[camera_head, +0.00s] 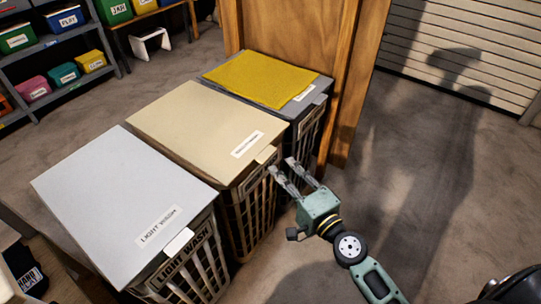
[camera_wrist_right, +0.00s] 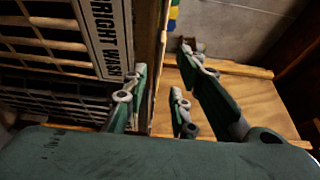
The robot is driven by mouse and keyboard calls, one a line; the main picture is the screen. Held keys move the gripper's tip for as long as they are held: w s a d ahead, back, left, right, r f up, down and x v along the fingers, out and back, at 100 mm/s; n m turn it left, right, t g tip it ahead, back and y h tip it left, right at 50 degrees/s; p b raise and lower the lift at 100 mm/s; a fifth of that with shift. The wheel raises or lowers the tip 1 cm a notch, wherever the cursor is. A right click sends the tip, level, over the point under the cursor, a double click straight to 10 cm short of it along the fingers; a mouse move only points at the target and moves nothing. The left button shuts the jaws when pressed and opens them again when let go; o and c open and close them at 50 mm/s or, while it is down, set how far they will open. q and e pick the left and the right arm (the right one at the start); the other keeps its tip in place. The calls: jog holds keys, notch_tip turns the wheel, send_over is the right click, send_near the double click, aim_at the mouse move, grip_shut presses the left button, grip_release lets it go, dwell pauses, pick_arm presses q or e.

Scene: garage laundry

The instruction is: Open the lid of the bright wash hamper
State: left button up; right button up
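Three lidded slatted hampers stand in a row in the head view. The middle one, the bright wash hamper (camera_head: 250,210), has a flat beige lid (camera_head: 200,120), shut, with a small front tab (camera_head: 267,154). Its "BRIGHT WASH" label (camera_wrist_right: 108,35) shows in the right wrist view. My right gripper (camera_head: 281,166) is open and empty, its fingertips just in front of the tab; I cannot tell if they touch. In the right wrist view its fingers (camera_wrist_right: 163,62) are spread, with the lid's edge seeming to lie between them. My left gripper is not in view.
A white-lidded light wash hamper (camera_head: 120,195) stands at the near left. A grey-lidded hamper (camera_head: 310,122) with a yellow cloth (camera_head: 262,78) on top stands at the far side, beside a wooden panel (camera_head: 350,70). Shelves of bins (camera_head: 50,45) stand behind. The floor at right is clear.

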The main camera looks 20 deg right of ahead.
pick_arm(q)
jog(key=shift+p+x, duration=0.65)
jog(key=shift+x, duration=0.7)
pick_arm(e)
jog(key=x, duration=0.7)
jog(key=shift+a, duration=0.2)
grip_shut()
